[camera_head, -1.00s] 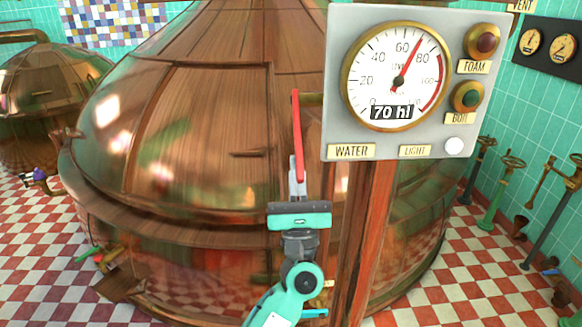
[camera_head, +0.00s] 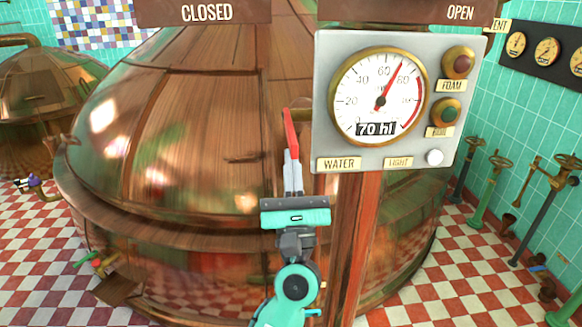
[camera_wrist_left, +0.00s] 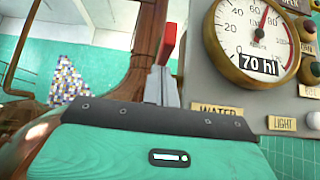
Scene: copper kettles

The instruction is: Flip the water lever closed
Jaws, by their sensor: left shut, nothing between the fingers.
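The red water lever (camera_head: 291,130) hangs at the left side of the grey control panel (camera_head: 322,110), tilted slightly, its top further left than its lower end. My left gripper (camera_head: 291,158) is shut and empty, pointing up, with its fingertips at the lever's lower end. The lever (camera_wrist_left: 168,42) also shows in the left wrist view, just above the fingertips (camera_wrist_left: 162,72). I cannot tell whether they touch. A CLOSED sign (camera_head: 206,13) is at upper left and an OPEN sign (camera_head: 459,13) at upper right. My right gripper is not in view.
A wooden post (camera_head: 355,225) carries the panel, close to the right of my left arm. A large copper kettle (camera_head: 190,130) fills the space behind. The panel has a round gauge (camera_head: 350,80) reading 70 hl. Valves on pipes (camera_head: 490,190) stand at right.

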